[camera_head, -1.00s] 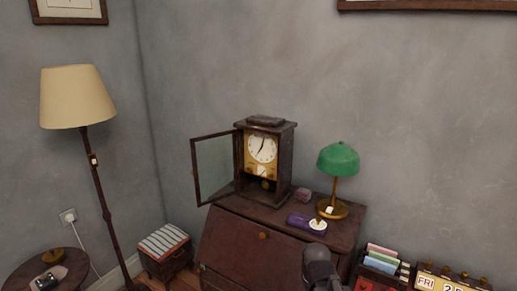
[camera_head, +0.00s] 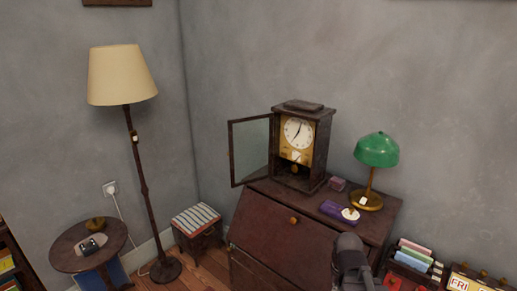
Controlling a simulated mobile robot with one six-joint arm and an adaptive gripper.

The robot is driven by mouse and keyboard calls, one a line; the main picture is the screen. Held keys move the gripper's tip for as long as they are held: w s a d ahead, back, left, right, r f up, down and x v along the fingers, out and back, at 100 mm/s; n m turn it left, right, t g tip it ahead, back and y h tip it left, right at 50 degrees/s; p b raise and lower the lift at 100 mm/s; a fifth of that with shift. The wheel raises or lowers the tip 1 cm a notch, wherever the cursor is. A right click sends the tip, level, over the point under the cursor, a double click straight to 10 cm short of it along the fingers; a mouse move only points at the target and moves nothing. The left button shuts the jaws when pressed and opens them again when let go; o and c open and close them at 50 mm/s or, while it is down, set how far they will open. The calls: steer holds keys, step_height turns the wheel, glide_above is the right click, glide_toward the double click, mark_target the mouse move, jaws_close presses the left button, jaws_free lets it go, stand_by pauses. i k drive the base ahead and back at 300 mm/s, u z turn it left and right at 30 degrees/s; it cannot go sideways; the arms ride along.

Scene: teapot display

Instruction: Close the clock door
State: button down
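The clock (camera_head: 318,150) is a dark wooden case with a white dial, standing upright on the desk. Its glass-paned door (camera_head: 250,150) stands wide open, swung out to the left of the case. Part of my arm (camera_head: 350,265) shows at the bottom of the view, in front of the desk and well below the clock. My gripper's fingertips cannot be made out, and nothing of mine touches the door.
The slant-front desk (camera_head: 280,235) carries a green lamp (camera_head: 377,150), a purple item (camera_head: 337,211) and a small box (camera_head: 337,184) right of the clock. A floor lamp (camera_head: 122,76), a striped stool (camera_head: 196,220) and a round table (camera_head: 65,250) stand to the left. The space left of the door is free.

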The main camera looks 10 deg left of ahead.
mark_target(230, 153)
steer(key=k, duration=1.3)
steer(key=u, duration=0.45)
steer(key=i, duration=1.75)
steer(key=z, duration=0.3)
